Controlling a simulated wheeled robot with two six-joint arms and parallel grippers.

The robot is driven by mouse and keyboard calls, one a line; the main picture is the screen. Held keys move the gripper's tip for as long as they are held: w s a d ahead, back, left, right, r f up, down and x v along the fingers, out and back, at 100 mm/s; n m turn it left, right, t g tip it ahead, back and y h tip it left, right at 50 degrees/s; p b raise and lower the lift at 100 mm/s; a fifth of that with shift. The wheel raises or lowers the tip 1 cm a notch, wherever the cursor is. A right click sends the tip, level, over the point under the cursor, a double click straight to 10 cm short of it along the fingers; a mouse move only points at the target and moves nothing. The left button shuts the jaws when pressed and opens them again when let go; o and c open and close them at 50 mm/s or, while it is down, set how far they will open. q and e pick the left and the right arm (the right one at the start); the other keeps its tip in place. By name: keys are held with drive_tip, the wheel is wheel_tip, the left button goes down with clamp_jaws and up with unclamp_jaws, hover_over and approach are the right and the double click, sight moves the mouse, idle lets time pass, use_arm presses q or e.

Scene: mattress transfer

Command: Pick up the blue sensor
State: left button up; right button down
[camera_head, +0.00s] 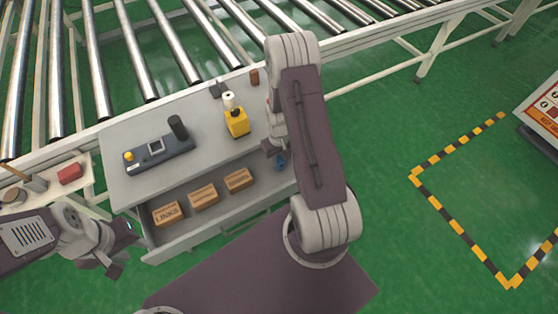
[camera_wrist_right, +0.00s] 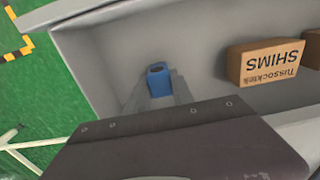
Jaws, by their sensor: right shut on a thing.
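The blue sensor (camera_wrist_right: 158,78) is between the fingertips of my right gripper (camera_wrist_right: 160,90) in the right wrist view, inside the open drawer (camera_wrist_right: 100,70). It also shows as a small blue patch (camera_head: 281,163) in the head view, partly covered by my arm. My right gripper (camera_head: 275,152) is shut on it at the drawer's right end. I cannot tell whether the sensor touches the drawer floor. My left gripper (camera_head: 121,255) is empty, with its fingers apart, in front of the drawer's left end.
The drawer holds several cardboard boxes; one reads LINKS (camera_head: 166,215) and one SHIMS (camera_wrist_right: 264,62). A roller conveyor (camera_head: 150,85) runs behind.

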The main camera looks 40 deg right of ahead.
sight(279, 159)
wheel_tip(279, 159, up, 4)
drive_tip(key=shift+r, duration=0.1)
drive_tip(key=s+r, duration=0.1)
drive_tip(key=s, duration=0.2)
drive_tip(key=s+a+r, duration=0.1)
drive_tip(key=s+r, duration=0.1)
drive_tip(key=s, duration=0.1)
drive_tip(key=s+r, duration=0.2)
drive_tip(key=s, duration=0.1)
drive_tip(key=shift+s+a+r+p, duration=0.15)
drive_tip(key=shift+s+a+p, duration=0.15)
drive_tip(key=shift+a+p, duration=0.1)
drive_tip(key=shift+s+b, duration=0.25)
drive_tip(key=shift+b, duration=0.65)
drive_tip(key=shift+s+a+r+b, duration=0.1)
drive_tip(key=shift+s+r+b, duration=0.3)
drive_tip(key=shift+s, duration=0.1)
drive_tip(key=shift+s+r, duration=0.2)
